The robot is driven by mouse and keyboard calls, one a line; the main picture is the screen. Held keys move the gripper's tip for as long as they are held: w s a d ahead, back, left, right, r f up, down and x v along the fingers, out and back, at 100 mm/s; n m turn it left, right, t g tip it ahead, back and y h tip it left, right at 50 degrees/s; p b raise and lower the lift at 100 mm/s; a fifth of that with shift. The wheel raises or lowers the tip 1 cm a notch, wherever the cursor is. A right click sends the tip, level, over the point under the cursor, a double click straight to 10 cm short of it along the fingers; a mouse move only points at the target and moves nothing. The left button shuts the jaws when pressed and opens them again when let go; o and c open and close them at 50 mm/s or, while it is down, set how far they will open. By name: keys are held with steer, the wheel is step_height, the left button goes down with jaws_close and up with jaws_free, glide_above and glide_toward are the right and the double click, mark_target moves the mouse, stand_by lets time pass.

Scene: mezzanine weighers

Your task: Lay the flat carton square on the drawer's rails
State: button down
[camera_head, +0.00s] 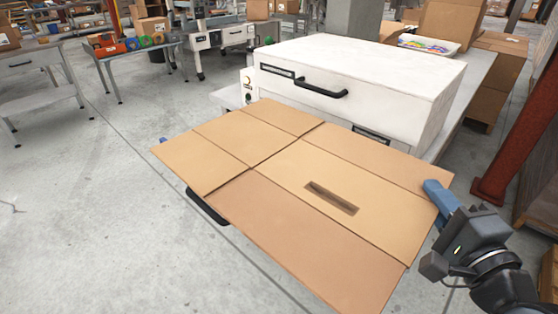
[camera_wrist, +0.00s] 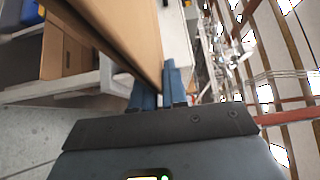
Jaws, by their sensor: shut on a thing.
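The flat brown carton (camera_head: 290,226), with flap seams and a hand slot, spreads out in front of the white cabinet (camera_head: 365,75). My gripper (camera_head: 432,190) is shut on its right edge with blue fingers. In the wrist view the carton (camera_wrist: 130,30) rises edge-on from between the fingertips (camera_wrist: 158,88). A black handle (camera_head: 207,207), seemingly of the pulled-out drawer, shows under the carton's left edge. The carton hides the rest of the drawer and its rails. I cannot tell whether the carton touches the rails or how square it sits.
The cabinet's upper drawer, with a black handle (camera_head: 320,87), is shut. A red post (camera_head: 515,110) and stacked cartons (camera_head: 490,85) stand to the right. A bench (camera_head: 135,55) with coloured rolls is at the back left.

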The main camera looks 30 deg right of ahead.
step_height(320, 180, down, 5)
steer(key=b, duration=0.4)
steer(key=p+x, duration=0.3)
steer(key=x, duration=1.5)
step_height(320, 180, down, 7)
steer(key=b, duration=0.2)
steer(key=shift+w, duration=0.2)
steer(key=shift+f+b, duration=0.1)
steer(key=shift+b, duration=0.25)
steer(key=c, duration=1.2)
jaws_free()
steer(key=shift+o, duration=0.2)
